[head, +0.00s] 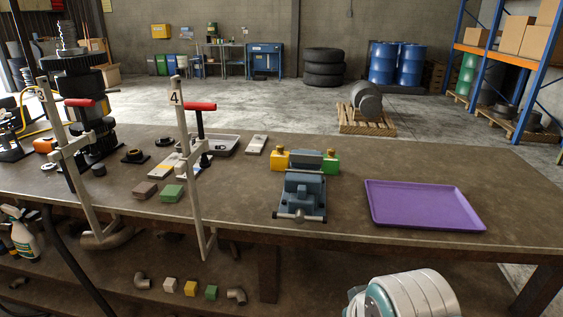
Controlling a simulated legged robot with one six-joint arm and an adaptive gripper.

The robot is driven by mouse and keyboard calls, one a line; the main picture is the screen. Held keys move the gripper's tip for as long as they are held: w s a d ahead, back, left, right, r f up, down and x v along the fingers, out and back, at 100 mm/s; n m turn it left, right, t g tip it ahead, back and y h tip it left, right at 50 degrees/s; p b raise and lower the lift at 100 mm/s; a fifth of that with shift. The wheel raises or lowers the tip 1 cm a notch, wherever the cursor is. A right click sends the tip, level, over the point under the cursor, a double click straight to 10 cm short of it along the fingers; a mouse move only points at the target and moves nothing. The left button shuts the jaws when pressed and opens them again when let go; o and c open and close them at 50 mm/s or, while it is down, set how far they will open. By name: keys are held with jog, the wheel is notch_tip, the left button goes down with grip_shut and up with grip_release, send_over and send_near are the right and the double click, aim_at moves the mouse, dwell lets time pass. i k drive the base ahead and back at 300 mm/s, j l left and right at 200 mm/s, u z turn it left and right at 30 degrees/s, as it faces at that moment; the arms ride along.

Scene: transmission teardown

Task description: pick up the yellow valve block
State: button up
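A yellow block with a brass-coloured fitting on top (280,160) stands on the workbench, at the back left of the blue-grey vise (304,193). It looks like the yellow valve block; its right side is close to or partly behind the vise. A similar green block (331,163) with a brass-coloured fitting stands at the vise's back right. My gripper is not in view.
A purple tray (424,205) lies empty on the workbench, right of the vise. A tall grey clamp (193,170) with a red handle stands upright at the front edge, left of the vise. A brown block (145,190) and a green block (172,193) lie left of it.

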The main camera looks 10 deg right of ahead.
aim_at(279, 161)
jog(key=j, duration=0.2)
jog(key=i+j+z, duration=0.3)
jog(key=i+j, duration=0.2)
jog(key=i+j+z, duration=0.25)
jog(key=i+j, duration=0.4)
